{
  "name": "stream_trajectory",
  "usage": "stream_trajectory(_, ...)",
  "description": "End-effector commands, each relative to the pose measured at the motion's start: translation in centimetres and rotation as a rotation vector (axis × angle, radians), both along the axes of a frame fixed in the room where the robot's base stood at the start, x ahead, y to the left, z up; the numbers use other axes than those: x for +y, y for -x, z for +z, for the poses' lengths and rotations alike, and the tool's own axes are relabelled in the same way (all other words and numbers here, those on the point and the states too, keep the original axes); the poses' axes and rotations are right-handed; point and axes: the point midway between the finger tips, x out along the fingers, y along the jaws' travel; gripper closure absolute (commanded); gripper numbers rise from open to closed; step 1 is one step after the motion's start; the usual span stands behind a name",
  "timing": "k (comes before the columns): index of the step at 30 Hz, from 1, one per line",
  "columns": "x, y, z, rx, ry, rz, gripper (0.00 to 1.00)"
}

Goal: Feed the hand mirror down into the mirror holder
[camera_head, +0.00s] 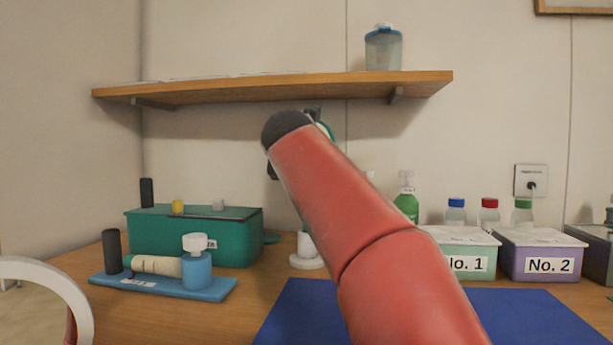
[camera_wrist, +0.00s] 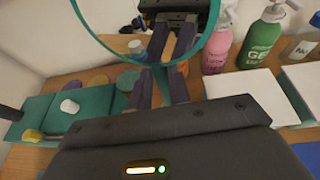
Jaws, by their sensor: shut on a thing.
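The hand mirror shows in the wrist view as a teal ring (camera_wrist: 112,53) at the top, crossing my gripper's fingers. My gripper (camera_wrist: 170,45) is shut on it, with a narrow teal part running down between the fingers. In the head view a bit of the mirror's teal rim (camera_head: 326,130) shows behind my red arm, which hides most of the mirror and gripper. A white stand with a round base (camera_head: 307,261), apparently the mirror holder, stands on the table below, partly behind my arm. I cannot make it out surely in the wrist view.
A green pump bottle (camera_head: 406,206) and boxes No. 1 (camera_head: 464,240) and No. 2 (camera_head: 540,240) stand at the right. A wooden shelf (camera_head: 270,88) hangs above. A blue mat (camera_head: 300,315) lies in front.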

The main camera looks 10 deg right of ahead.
Motion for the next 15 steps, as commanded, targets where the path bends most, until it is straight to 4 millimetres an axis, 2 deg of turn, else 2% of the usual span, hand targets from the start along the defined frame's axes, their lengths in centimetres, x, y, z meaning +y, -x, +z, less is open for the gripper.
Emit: stream_trajectory(15, -0.02, 0.06, -1.04, -0.001, -0.001, 0.000, 1.00)
